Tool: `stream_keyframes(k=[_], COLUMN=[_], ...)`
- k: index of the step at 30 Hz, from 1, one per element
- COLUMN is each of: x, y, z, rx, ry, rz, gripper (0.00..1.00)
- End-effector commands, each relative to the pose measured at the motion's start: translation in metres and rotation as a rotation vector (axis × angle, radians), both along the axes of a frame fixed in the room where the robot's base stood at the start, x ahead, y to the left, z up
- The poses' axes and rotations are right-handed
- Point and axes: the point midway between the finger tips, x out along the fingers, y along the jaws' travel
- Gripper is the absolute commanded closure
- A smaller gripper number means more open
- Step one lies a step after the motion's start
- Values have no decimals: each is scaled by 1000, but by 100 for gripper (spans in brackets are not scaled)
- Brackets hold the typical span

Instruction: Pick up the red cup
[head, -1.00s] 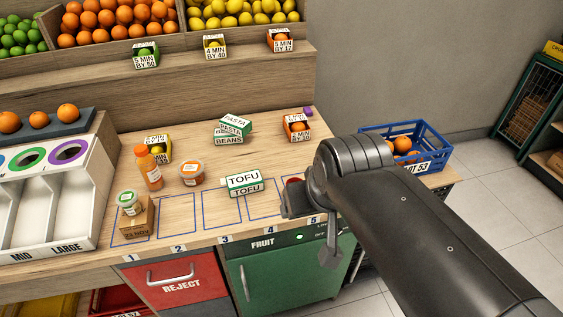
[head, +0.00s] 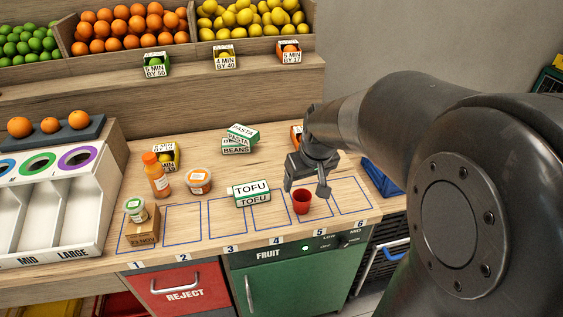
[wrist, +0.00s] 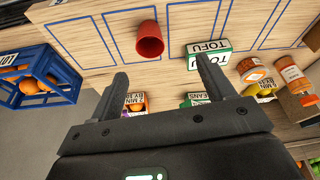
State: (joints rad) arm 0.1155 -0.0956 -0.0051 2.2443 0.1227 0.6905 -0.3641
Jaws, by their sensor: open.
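The red cup (head: 302,202) stands upright on the wooden counter, just right of the tofu boxes. It also shows in the wrist view (wrist: 149,39), beyond my fingertips and between their lines. My gripper (head: 307,190) is open and empty, and in the head view it is right above and behind the cup. In the wrist view my gripper (wrist: 160,75) has its two fingers wide apart, with clear counter between them and the cup. I cannot tell the exact gap.
Stacked tofu boxes (head: 251,194) stand close left of the cup. Pasta and beans boxes (head: 238,140), an orange bottle (head: 155,175) and a tub (head: 198,181) are farther left. A blue crate (wrist: 38,75) is at the wrist view's left. Outlined counter slots near the cup are clear.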

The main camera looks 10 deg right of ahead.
Motion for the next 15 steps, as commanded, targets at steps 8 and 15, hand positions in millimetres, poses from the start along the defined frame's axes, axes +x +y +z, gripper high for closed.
stream_keyframes(k=[8,15], x=[38,48], y=[-16,-18], z=[-44,-65], rx=[1,1], ry=[43,49], rz=[32,37], gripper=[25,25])
